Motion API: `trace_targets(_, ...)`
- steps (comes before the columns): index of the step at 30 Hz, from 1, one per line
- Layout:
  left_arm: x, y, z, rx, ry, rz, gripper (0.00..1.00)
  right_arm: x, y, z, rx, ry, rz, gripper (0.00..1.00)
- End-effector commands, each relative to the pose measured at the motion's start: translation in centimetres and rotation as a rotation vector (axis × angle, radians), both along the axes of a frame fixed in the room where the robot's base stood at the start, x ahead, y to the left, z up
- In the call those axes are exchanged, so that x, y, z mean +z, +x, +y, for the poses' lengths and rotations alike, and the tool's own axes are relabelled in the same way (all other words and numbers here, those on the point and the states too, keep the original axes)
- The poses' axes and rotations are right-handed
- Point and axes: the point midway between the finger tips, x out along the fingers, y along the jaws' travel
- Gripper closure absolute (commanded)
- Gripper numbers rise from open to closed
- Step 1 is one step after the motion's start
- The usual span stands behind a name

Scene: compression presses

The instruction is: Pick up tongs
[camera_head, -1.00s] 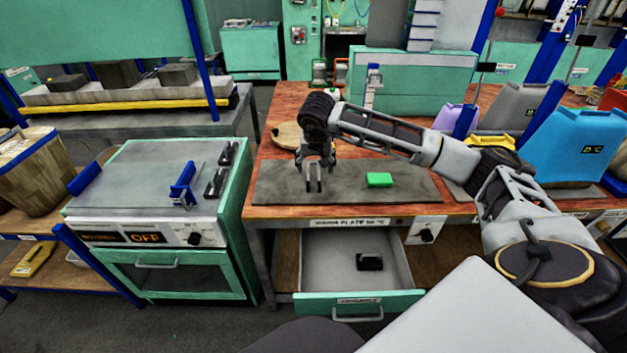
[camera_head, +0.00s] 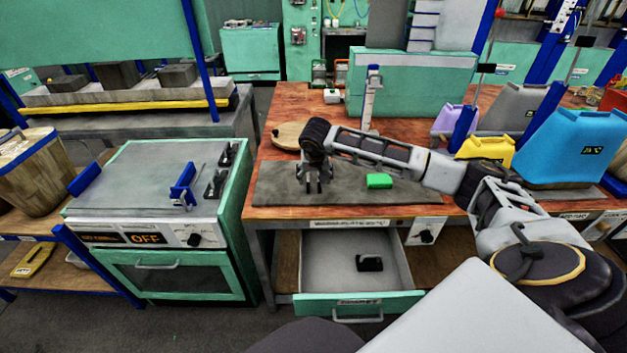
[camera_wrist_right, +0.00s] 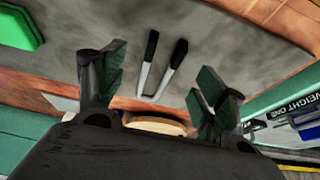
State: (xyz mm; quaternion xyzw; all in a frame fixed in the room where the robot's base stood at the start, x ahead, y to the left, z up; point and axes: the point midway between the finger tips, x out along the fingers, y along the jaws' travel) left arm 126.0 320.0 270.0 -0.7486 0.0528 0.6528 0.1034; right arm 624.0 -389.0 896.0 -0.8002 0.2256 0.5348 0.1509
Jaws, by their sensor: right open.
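The tongs (camera_wrist_right: 150,50) lie on the grey plate (camera_head: 415,191), seen in the right wrist view as two metal arms with black ends, spread in a narrow V. My right gripper (camera_head: 315,186) is low over the left part of the plate. In its wrist view the open fingers (camera_wrist_right: 160,78) stand on either side of the tongs, with gaps at both sides; no contact shows. In the head view the gripper hides the tongs. My left gripper is not in view.
A green block (camera_head: 379,181) lies on the plate to the right of the gripper. A round wooden board (camera_head: 287,135) sits behind. Below, an open drawer (camera_head: 320,262) holds a small black object (camera_head: 369,263). Blue and yellow jugs (camera_head: 572,150) stand at right.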

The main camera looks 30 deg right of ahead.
Motion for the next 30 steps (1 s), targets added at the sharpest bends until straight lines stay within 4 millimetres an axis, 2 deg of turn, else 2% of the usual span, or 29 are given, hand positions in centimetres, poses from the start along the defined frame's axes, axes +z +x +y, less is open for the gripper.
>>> trace_targets(16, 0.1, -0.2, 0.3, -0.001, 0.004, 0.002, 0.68, -0.7, 0.3, -0.2, -0.001, 0.0, 0.001, 0.29)
trace_targets(30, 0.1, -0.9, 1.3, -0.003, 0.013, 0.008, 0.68, -4.3, 2.3, -1.0, -0.001, 0.001, 0.002, 0.29)
